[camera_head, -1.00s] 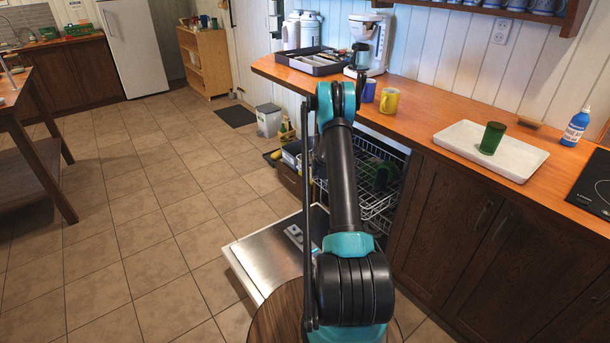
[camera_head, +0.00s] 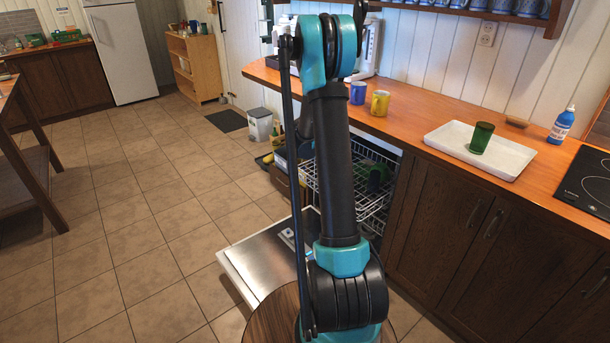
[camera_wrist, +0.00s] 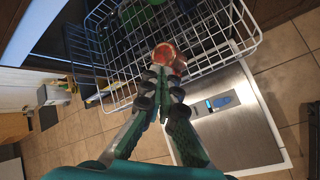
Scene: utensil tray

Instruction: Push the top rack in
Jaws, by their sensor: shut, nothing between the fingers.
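The top rack (camera_head: 362,162) is a white wire basket in the dishwasher under the counter, standing out of the opening. It also fills the upper part of the wrist view (camera_wrist: 235,50), with green dishes inside. My gripper (camera_wrist: 160,84) is shut and empty, its fingertips close to the rack's front edge; I cannot tell whether they touch it. In the head view my arm hides the gripper and part of the rack.
The dishwasher door (camera_head: 262,262) lies folded down, also seen in the wrist view (camera_wrist: 225,120). A small reddish round-ended thing (camera_wrist: 164,54) shows just beyond my fingertips. Blue (camera_head: 357,93) and yellow (camera_head: 380,103) mugs stand on the counter. Floor at left is clear.

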